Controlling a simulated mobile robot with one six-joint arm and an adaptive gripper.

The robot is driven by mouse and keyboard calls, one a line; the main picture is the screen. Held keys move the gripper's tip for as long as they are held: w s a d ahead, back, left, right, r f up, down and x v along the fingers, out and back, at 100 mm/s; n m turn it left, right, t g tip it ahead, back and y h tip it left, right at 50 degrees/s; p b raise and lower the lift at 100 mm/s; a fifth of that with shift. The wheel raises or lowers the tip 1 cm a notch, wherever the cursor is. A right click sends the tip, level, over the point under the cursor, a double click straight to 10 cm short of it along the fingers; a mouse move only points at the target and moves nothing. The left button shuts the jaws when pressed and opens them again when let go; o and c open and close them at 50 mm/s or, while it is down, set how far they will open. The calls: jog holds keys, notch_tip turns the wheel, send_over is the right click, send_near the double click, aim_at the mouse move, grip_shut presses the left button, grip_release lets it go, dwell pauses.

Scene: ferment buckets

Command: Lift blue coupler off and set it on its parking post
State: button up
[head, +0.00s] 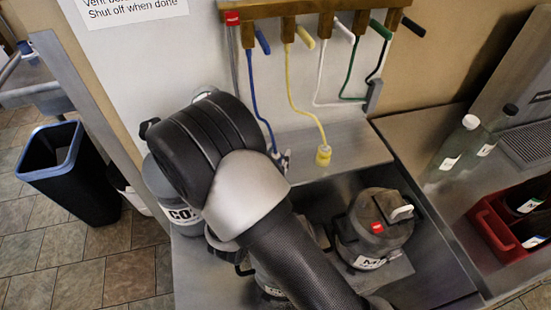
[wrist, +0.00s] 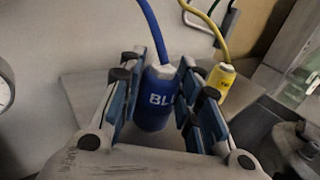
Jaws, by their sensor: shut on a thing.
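The blue coupler (wrist: 153,112) is a blue cylinder with white letters "BLU" and a pale top, hanging from a blue hose (wrist: 152,28). My gripper (wrist: 160,78) is shut on it, with blue-padded fingers on both sides. The coupler looks upright in the wrist view, in front of a grey steel ledge; whether its base touches anything is hidden. In the head view my arm covers the coupler and most of the gripper, and the blue hose (head: 256,100) runs down to it. I cannot make out the blue parking post.
A yellow coupler (head: 323,156) stands on the steel ledge (head: 358,143), right of my gripper. White and green hoses hang behind. A lidded grey bucket (head: 372,235) stands in the sink; another bucket (head: 178,205) is left of my arm. Bottles and a red crate (head: 492,226) are right.

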jog(key=shift+f+b, duration=0.45)
jog(key=shift+f, duration=0.1)
dwell(0.8)
jog(key=o, duration=1.3)
jog(key=shift+c, duration=0.2)
jog(key=shift+o, duration=0.3)
jog(key=o, duration=0.6)
jog(key=shift+r, duration=0.1)
jog(key=shift+r+p, duration=2.95)
jog(key=shift+r, duration=0.75)
